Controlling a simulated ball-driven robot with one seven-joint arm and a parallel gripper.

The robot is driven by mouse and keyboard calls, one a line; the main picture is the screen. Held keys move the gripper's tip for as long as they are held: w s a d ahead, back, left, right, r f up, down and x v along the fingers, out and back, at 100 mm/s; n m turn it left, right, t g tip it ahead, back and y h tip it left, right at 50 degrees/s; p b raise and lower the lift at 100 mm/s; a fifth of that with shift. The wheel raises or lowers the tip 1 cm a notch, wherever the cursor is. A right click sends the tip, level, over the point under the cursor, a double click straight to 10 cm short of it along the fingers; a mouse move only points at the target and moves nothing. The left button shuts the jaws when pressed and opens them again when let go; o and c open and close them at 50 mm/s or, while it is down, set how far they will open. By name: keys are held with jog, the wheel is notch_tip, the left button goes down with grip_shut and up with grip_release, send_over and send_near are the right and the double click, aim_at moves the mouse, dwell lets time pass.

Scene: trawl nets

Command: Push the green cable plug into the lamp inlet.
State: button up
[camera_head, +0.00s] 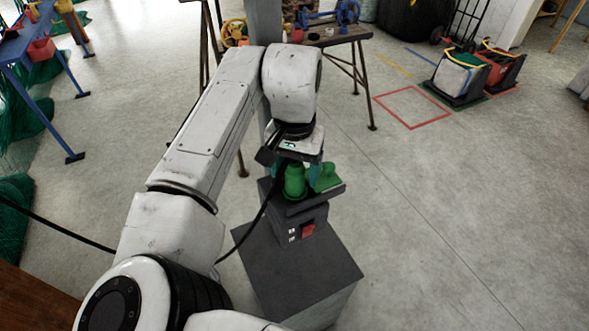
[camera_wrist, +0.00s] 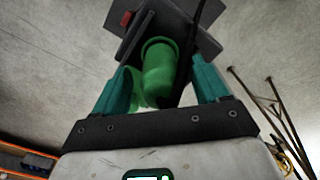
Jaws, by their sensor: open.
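A green rounded cylinder (camera_head: 294,181), which looks like the cable plug, stands at the dark unit under my wrist. A second green piece (camera_head: 327,178) is just right of it, perhaps the inlet; I cannot tell for sure. In the wrist view the large green cylinder (camera_wrist: 160,78) lies between the teal fingers of my gripper (camera_wrist: 162,66), with a gap visible on its right side. The second green piece (camera_wrist: 135,92) is partly hidden behind the left finger. My gripper is open around the cylinder. Whether plug and inlet touch is hidden.
The dark unit has a red switch (camera_head: 308,230) and stands on a grey pedestal (camera_head: 298,266). A black cable (camera_head: 262,205) hangs beside my arm. A workbench (camera_head: 330,36) stands behind. The floor to the right is clear up to a red marked square (camera_head: 411,125).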

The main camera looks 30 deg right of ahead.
notch_tip(320, 180, up, 10)
jog(key=shift+r+b, duration=0.2)
jog(key=shift+b, duration=0.45)
